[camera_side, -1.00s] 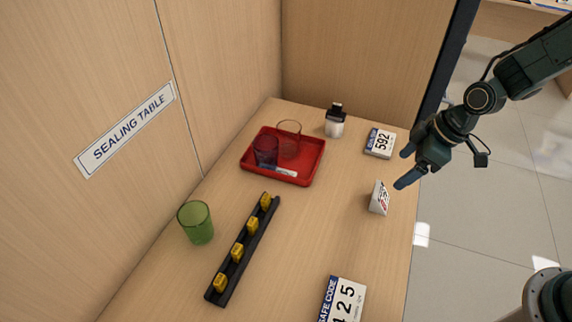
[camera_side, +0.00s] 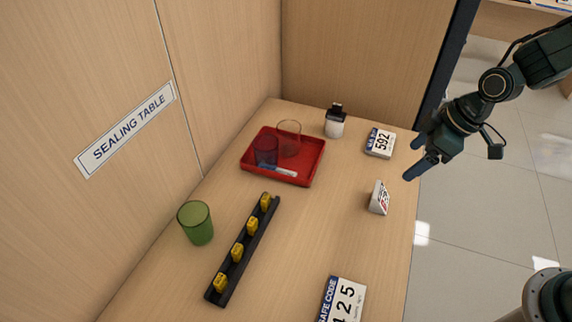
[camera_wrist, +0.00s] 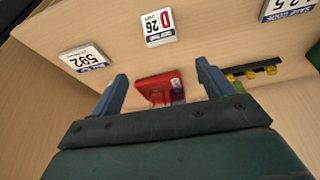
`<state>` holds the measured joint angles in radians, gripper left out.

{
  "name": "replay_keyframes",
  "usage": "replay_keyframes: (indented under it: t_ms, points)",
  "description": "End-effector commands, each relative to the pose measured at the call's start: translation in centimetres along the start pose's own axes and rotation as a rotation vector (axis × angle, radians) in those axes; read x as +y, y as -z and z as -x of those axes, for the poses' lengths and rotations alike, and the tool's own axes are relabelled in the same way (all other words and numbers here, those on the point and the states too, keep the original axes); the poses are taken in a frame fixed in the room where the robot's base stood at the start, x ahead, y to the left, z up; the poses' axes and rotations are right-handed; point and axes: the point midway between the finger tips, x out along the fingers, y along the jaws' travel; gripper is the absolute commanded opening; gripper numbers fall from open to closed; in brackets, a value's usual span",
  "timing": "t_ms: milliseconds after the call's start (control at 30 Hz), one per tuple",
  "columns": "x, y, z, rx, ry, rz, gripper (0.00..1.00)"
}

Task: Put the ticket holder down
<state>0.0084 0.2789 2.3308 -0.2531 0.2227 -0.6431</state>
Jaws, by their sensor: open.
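The ticket holder appears to be the small white wedge-shaped stand (camera_side: 379,198) with red and dark print, standing on the counter near its right edge. In the wrist view its printed face (camera_wrist: 160,27) shows a red "D" and "26", apart from the fingers. My gripper (camera_side: 417,161) is open and empty, above and to the right of the stand in the side view. Its two fingers also show wide apart in the wrist view (camera_wrist: 162,90), with nothing held between them.
A "592" sign (camera_side: 380,142) stands behind the stand, and a "425" safe code sign (camera_side: 342,300) in front. A red tray (camera_side: 308,172) holds two cups.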

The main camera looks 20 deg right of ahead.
Motion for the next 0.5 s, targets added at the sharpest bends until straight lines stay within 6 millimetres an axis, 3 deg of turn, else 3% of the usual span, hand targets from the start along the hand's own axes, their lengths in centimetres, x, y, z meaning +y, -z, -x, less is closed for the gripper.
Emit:
replay_keyframes:
  t_ms: [500]
  points:
    - [-1.8, -1.9, 11.9, 0.006, -0.14, -0.226, 0.8]
